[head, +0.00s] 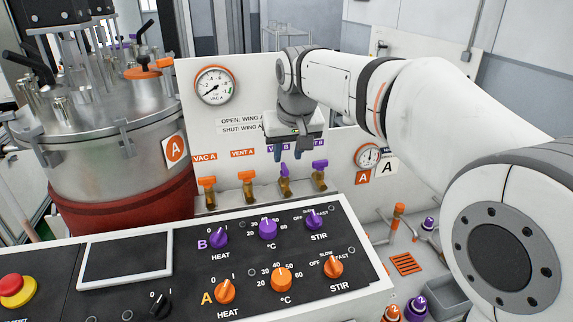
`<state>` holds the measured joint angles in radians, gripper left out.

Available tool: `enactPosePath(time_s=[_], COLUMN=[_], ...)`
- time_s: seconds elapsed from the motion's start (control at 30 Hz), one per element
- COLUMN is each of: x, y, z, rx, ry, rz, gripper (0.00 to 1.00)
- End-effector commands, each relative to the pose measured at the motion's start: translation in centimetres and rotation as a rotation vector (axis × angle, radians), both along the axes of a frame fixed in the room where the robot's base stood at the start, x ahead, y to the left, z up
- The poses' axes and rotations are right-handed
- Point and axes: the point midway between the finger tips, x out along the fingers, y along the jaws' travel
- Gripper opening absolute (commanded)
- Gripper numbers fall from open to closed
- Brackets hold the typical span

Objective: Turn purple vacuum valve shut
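The purple vacuum valve (284,170) has a purple wing on a brass body and is second from the right in a row of valves on the white panel. Its label above is partly hidden by my gripper. My gripper (288,154) points down just above this valve, its two bluish fingertips apart with nothing seen between them. The fingertips look clear of the wing, though the exact gap is hard to tell. Another purple-winged valve (320,165) stands to its right. A sign (240,125) reading "OPEN: WING A…" and "SHUT: WING A…" is partly covered by my arm.
Orange-winged VAC A (207,182) and VENT A (247,177) valves stand close on the left. A VAC A gauge (214,86) is above. A black control console (255,255) with knobs lies in front. A steel vessel (110,150) stands left.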

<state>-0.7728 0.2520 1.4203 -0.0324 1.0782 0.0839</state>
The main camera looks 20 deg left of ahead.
Motion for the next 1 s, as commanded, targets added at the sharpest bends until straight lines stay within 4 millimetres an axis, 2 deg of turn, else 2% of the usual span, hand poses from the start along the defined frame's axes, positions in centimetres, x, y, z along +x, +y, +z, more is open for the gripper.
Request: enactPosePath(time_s=[0.1, 0.3, 0.67, 1.0], x=[0.6, 1.3, 1.5, 1.5], y=[0.5, 1.1, 1.3, 1.3], z=[-1.9, -4.2, -5.0, -4.9], rx=[-0.003, -0.001, 0.000, 0.000], ry=[0.003, 0.002, 0.000, 0.000], rz=[0.000, -0.001, 0.000, 0.000], gripper=[0.32, 0.32, 0.32, 0.06])
